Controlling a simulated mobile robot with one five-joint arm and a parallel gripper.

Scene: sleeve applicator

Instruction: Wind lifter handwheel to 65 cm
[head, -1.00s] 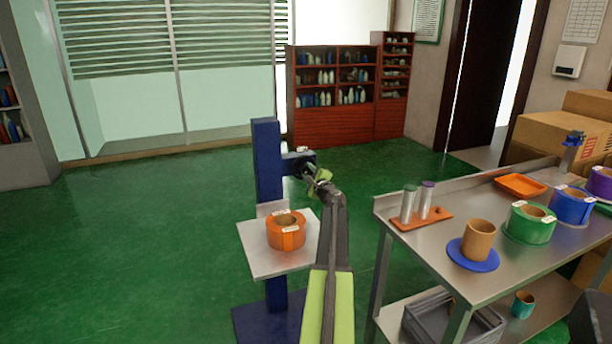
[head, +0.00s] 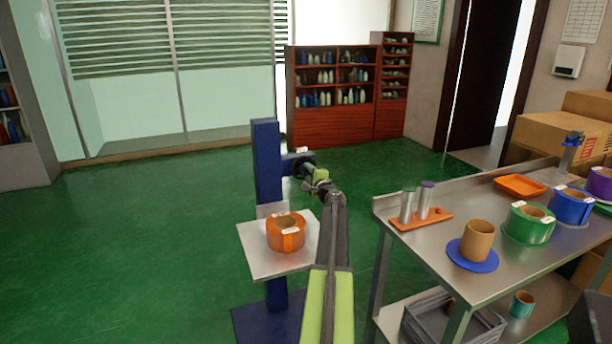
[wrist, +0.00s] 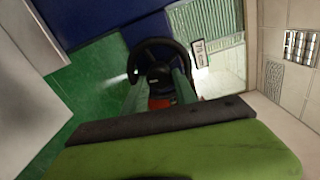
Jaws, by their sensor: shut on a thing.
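The lifter (head: 267,165) is a blue column on a blue foot, with a grey platform (head: 255,262) carrying an orange roll (head: 286,232) with white labels. Its black handwheel (head: 307,168) sits on the column's right side, partly hidden by my gripper. In the wrist view the handwheel (wrist: 150,44) is a dark ring around a hub, directly ahead. My gripper (head: 320,178) is at the wheel in the head view. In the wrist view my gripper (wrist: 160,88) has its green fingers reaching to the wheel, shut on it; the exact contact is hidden.
A steel workbench (head: 400,210) stands close on the right. It holds an orange rack with two cylinders (head: 422,205), a brown tube on a blue disc (head: 480,262), and green (head: 530,235) and blue rolls. Green floor (head: 150,240) is open on the left.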

